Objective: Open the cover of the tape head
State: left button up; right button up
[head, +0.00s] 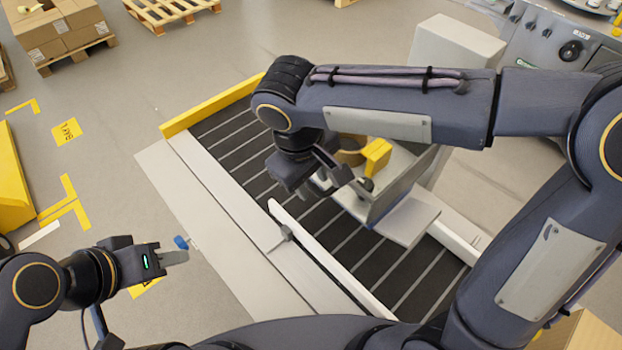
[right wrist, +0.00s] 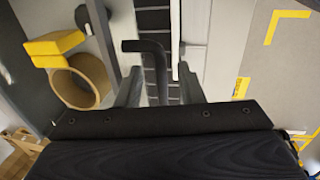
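The tape head (head: 392,190) is a grey housing over the conveyor, with a brown tape roll (head: 350,152) and a yellow block (head: 377,157) on it. The roll (right wrist: 83,85) and yellow block (right wrist: 55,46) also show in the right wrist view. My right gripper (head: 335,184) is beside the tape head, above the conveyor. In the right wrist view its fingers (right wrist: 158,92) are apart, with a black bent handle (right wrist: 152,52) showing between them; contact is not visible. My left gripper (head: 178,257) is left of the conveyor, seen side-on, so its finger gap is hidden.
The black slatted conveyor (head: 235,140) has a white guide rail (head: 325,250) and a yellow end bar (head: 212,106). A small blue piece (head: 181,243) is by my left gripper. Boxes on a pallet (head: 60,30) stand far left. Floor at left is mostly clear.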

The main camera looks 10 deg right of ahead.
grip_shut()
